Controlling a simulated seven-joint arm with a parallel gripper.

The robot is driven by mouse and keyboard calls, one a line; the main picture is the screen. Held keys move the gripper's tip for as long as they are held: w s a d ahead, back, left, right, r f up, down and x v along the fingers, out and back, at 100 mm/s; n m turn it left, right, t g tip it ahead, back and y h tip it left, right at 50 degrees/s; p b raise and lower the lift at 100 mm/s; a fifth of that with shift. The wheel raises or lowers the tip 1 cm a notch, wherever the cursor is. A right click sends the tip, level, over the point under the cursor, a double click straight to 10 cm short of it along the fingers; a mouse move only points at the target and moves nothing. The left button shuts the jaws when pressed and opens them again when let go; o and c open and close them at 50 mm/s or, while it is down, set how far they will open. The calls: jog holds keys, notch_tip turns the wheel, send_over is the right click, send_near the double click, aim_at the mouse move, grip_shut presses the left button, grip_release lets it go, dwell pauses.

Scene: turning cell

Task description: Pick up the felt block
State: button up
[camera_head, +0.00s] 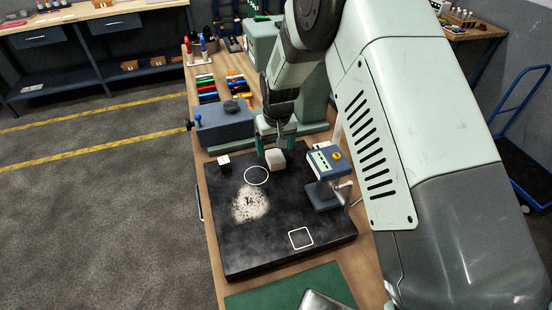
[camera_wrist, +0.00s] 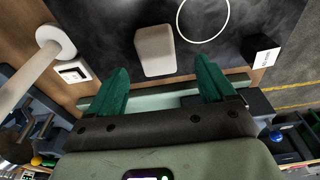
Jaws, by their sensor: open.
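The felt block, a pale beige block with rounded edges (camera_head: 275,160), sits on the black plate (camera_head: 270,247) near its back edge. My gripper (camera_head: 275,146) is open above and behind it, with green fingers. In the wrist view the block (camera_wrist: 155,45) lies between and slightly ahead of the green fingertips (camera_wrist: 161,68), with a gap on each side. No contact shows, and the height gap is hard to judge.
A small block with a white face (camera_head: 224,160) stands at the plate's back left. A grey-blue device (camera_head: 325,170) stands close on the right. The plate bears a white circle (camera_head: 256,184), pale dust (camera_head: 250,205) and a white square (camera_head: 301,238). Its front is clear.

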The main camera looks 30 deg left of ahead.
aim_at(275, 156)
jog(key=f, duration=0.4)
jog(key=w+f, duration=0.1)
jog(key=shift+a+f, duration=0.2)
jog(key=shift+f, duration=0.2)
jog(key=c, duration=1.1)
jog(key=shift+o, duration=0.2)
notch_tip(275, 156, up, 10)
jog(key=shift+r, duration=0.1)
